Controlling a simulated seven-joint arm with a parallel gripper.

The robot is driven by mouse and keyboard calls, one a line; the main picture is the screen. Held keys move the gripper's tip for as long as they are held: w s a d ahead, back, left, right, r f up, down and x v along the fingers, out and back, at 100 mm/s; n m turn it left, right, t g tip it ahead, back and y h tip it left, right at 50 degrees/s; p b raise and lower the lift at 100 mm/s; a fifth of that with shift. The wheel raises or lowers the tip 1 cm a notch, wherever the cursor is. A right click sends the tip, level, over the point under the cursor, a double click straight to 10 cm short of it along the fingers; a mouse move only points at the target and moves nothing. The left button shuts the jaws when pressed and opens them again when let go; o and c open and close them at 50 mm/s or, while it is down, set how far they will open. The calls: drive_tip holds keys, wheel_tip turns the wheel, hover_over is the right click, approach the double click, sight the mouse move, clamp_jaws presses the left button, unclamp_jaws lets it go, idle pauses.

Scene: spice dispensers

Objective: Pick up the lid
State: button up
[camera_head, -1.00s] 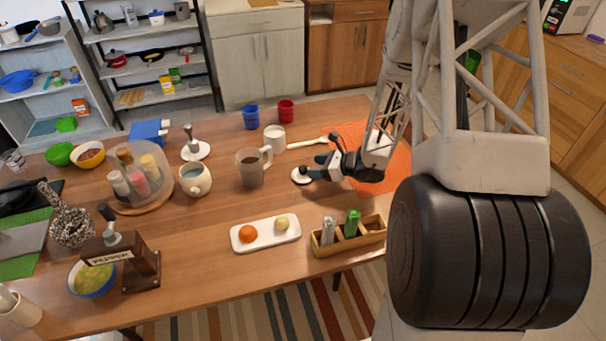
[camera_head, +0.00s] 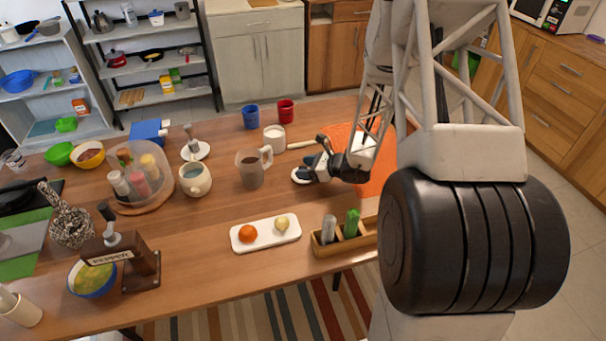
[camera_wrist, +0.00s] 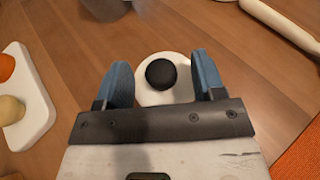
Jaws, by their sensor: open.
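The lid (camera_wrist: 148,97) is a white disc with a round black knob, lying on the wooden table. In the wrist view the knob sits between my gripper's two blue fingers (camera_wrist: 163,78), with a gap on each side. The fingers are apart and hold nothing. In the head view my gripper (camera_head: 306,170) is low over the lid (camera_head: 298,178), and only the lid's left edge shows; the gripper hides the rest.
A clear mug (camera_head: 251,172) of dark liquid stands left of my gripper, with a white cup (camera_head: 274,139) behind. A white tray (camera_head: 265,244) with an orange and a pale item and a wooden box (camera_head: 325,250) are in front. A rolling pin (camera_wrist: 284,24) lies close by.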

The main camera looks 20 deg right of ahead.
sight(303, 167)
drive_tip(key=shift+x, duration=1.55)
drive_tip(key=c, duration=1)
